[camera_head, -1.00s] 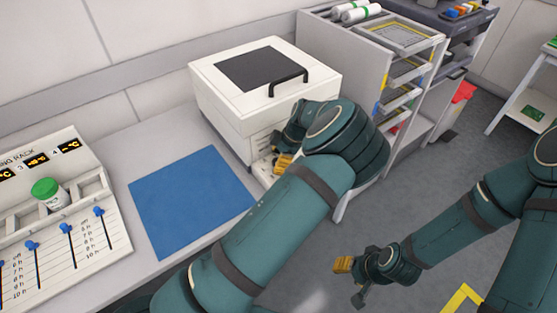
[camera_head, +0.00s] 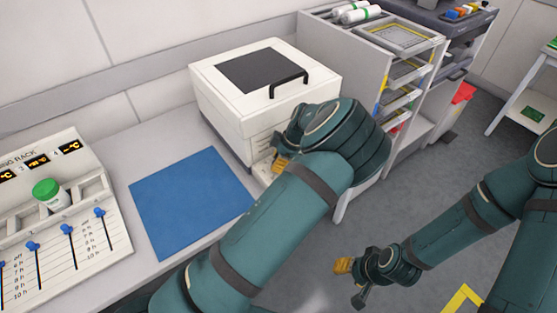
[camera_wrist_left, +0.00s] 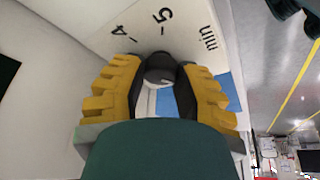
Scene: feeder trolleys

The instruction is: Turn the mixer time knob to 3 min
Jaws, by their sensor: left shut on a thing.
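The mixer (camera_head: 228,103) is a white box with a dark window and a black handle on its lid, standing on the bench in the head view. My left gripper (camera_head: 281,163) is at its front face. In the left wrist view, the yellow-padded fingers of the left gripper (camera_wrist_left: 160,88) are closed on either side of the dark grey time knob (camera_wrist_left: 158,68). The dial (camera_wrist_left: 140,38) beyond shows 4, 5 and "min". The pointer and the 3 mark are not seen. My right gripper (camera_head: 351,280) hangs over the floor, apart and empty, its fingers spread.
A blue mat (camera_head: 190,200) lies on the bench left of the mixer. A rack with blue sliders (camera_head: 70,245) and a green-capped jar (camera_head: 50,194) stands at far left. A shelf trolley (camera_head: 345,50) is right of the mixer.

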